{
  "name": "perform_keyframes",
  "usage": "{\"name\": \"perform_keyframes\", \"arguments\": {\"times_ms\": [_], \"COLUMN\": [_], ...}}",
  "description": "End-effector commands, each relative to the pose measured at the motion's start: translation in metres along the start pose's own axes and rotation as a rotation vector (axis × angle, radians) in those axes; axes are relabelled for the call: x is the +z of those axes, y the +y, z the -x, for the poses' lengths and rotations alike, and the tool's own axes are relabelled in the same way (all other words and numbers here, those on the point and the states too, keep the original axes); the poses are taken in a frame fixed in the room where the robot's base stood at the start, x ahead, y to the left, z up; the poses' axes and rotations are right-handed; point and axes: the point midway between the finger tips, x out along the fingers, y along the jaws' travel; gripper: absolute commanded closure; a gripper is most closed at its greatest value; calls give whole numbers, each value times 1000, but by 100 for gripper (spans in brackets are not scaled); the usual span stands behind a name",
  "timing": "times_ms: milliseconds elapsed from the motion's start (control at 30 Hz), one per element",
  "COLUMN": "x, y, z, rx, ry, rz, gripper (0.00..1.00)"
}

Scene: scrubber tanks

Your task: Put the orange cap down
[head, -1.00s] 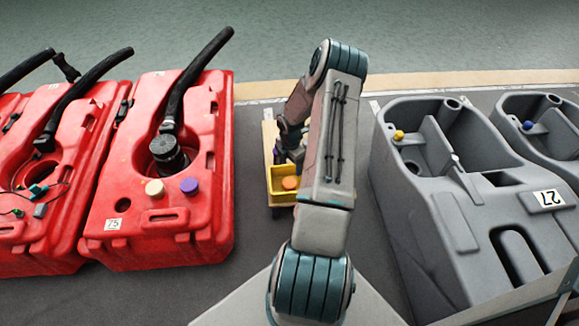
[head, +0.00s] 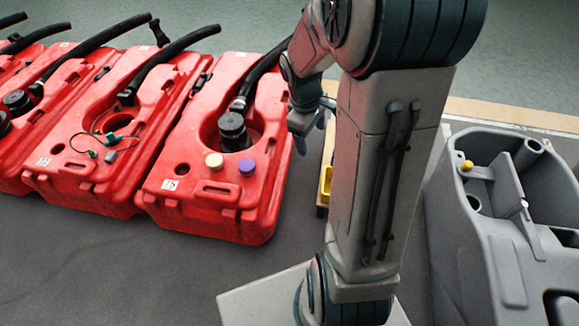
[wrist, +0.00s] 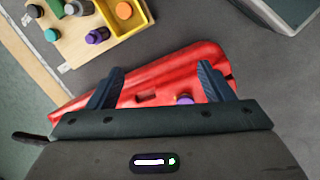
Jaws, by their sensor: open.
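The orange cap (wrist: 124,10) lies in the yellow bin (wrist: 118,26) on the wooden board, at the top of the wrist view. In the head view my gripper (head: 303,132) is above and beside the nearest red tank, partly behind my arm. My arm hides most of the bin and the cap in that view.
The wooden board (wrist: 72,50) also carries several small bottles or caps. The red tank (head: 215,205) has a cream cap (head: 214,160) and a purple cap (head: 247,167). Grey tanks (head: 500,240) stand to the right.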

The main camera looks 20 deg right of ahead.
Motion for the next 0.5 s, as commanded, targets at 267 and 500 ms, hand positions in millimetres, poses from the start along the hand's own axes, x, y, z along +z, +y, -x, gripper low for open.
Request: {"name": "perform_keyframes", "arguments": {"times_ms": [267, 500], "x": [23, 44], "y": [-88, -142], "z": [64, 84], "rx": [-29, -103], "ry": [85, 138], "rz": [-350, -564], "gripper": [26, 26]}}
